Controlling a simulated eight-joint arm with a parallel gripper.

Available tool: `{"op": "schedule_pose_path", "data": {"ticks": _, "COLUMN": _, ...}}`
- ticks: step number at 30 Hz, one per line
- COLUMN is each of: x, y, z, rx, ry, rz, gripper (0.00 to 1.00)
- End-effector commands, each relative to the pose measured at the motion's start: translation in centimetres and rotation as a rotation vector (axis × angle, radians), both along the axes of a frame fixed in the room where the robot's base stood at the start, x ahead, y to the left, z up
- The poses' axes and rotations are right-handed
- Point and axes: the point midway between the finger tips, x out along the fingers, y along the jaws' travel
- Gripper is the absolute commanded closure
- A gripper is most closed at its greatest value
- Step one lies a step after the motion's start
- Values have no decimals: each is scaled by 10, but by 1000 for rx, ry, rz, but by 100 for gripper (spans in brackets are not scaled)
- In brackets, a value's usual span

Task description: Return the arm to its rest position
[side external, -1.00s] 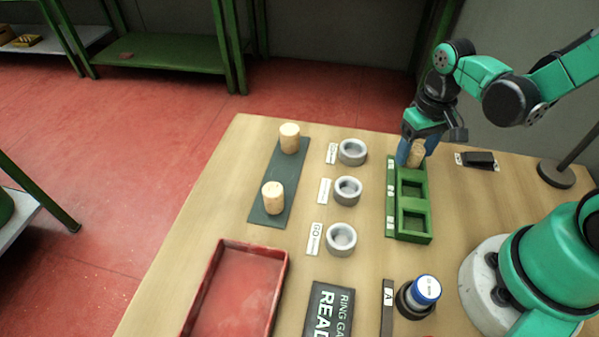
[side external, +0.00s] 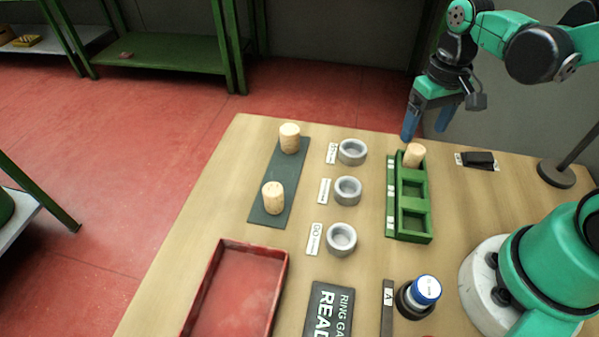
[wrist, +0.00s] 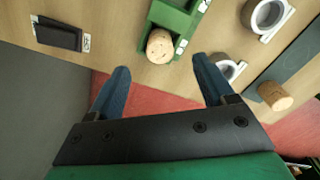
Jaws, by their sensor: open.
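My gripper (side external: 427,122) is open and empty, raised above the far end of the green rack in the side view. Its two blue fingers also show spread apart in the wrist view (wrist: 162,82). A cork stopper (side external: 414,155) stands in the far compartment of the green rack (side external: 430,221), below and apart from the fingers. That cork also shows in the wrist view (wrist: 159,46). The other rack compartments in view are empty. Two more corks, a far one (side external: 289,138) and a near one (side external: 273,198), stand on the dark mat (side external: 277,174).
Three grey rings (side external: 347,190) stand in a row between mat and rack. A red tray (side external: 208,290), a sign (side external: 330,309) and a blue-topped object (side external: 426,290) are nearer. A black item (side external: 478,160) and a lamp stand base (side external: 556,174) lie right of the rack.

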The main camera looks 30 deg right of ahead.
Motion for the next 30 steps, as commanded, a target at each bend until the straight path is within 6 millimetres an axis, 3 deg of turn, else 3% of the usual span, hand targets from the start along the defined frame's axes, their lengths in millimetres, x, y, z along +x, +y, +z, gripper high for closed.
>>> {"op": "schedule_pose_path", "data": {"ticks": 14, "x": 0, "y": 2, "z": 5, "rx": -5, "ry": -22, "rz": 8, "gripper": 25}}
{"op": "schedule_pose_path", "data": {"ticks": 30, "x": 14, "y": 49, "z": 55, "rx": -64, "ry": -586, "rz": 196, "gripper": 25}}
